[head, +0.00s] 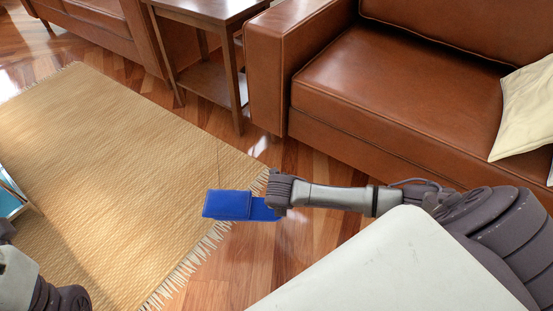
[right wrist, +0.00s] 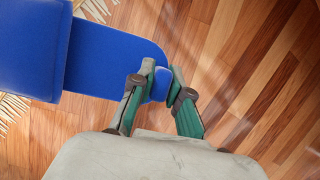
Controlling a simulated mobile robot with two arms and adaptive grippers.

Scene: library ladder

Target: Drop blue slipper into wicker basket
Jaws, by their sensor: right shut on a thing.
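The blue slipper (head: 228,204) is held by its heel end in my right gripper (head: 277,193), above the floor near the rug's fringed corner. In the right wrist view the green-padded fingers of my right gripper (right wrist: 164,82) are shut on the rounded end of the slipper (right wrist: 108,52). The broad strapped part of the slipper points left, away from the fingers. Parts of my left arm show at the bottom left corner, but its gripper cannot be made out. No wicker basket shows in either view.
A woven rug (head: 110,165) covers the left floor. A brown leather sofa (head: 400,80) with a cream cushion (head: 526,105) stands at the right. A wooden side table (head: 205,70) stands behind. A partly cut-off object with a blue inside (head: 10,201) is at the left edge.

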